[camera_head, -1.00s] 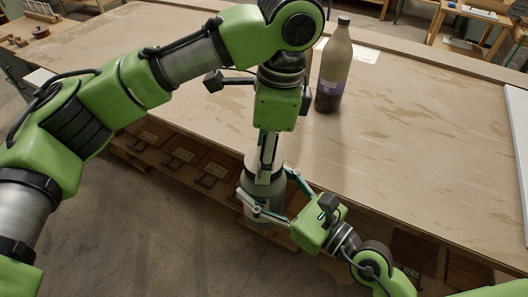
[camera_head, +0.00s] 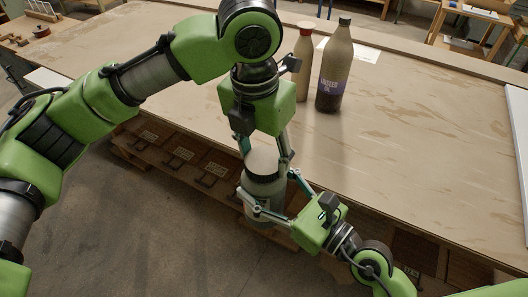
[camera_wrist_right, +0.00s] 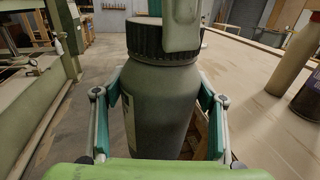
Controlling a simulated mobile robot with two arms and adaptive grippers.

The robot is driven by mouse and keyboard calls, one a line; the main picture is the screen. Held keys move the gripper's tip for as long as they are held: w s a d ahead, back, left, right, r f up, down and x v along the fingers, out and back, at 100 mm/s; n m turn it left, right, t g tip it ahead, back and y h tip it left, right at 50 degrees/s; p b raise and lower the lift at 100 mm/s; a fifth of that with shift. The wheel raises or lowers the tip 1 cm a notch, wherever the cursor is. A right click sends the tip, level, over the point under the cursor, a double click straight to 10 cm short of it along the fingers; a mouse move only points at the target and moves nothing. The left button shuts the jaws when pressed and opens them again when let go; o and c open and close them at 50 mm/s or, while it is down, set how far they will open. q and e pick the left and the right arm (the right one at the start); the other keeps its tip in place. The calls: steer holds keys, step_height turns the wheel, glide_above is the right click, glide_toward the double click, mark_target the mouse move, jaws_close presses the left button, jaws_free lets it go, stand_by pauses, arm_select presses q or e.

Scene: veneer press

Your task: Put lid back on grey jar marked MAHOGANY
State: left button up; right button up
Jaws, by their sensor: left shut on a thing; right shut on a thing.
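The grey jar (camera_head: 265,187) stands upright between the fingers of my right gripper (camera_head: 270,196), which is shut around its body. In the right wrist view the jar (camera_wrist_right: 160,110) fills the middle, with a pale label edge at its left; the writing cannot be read. The lid (camera_head: 262,163) has a pale top and a dark ribbed rim. It sits level at the jar's mouth, and its rim (camera_wrist_right: 150,42) meets the jar's shoulder in the wrist view. My left gripper (camera_head: 265,157) reaches down from above, shut on the lid, one finger in front of its rim.
A red-capped bottle (camera_head: 304,75) and a dark-green-capped bottle (camera_head: 334,70) stand on the worktable (camera_head: 420,140) just behind my left gripper. The rest of the tabletop to the right is mostly clear. The jar is held by the table's front edge, above dark drawers or trays (camera_head: 180,154).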

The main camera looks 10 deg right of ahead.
arm_select(q)
steer(key=m, duration=0.6)
steer(key=shift+w+g+h, duration=0.1)
steer(key=shift+g+h, duration=0.2)
steer(key=o, duration=0.7)
steer(key=shift+c, duration=0.2)
steer(key=shift+r, duration=0.1)
steer(key=shift+r, duration=2.15)
steer(key=shift+o, duration=0.2)
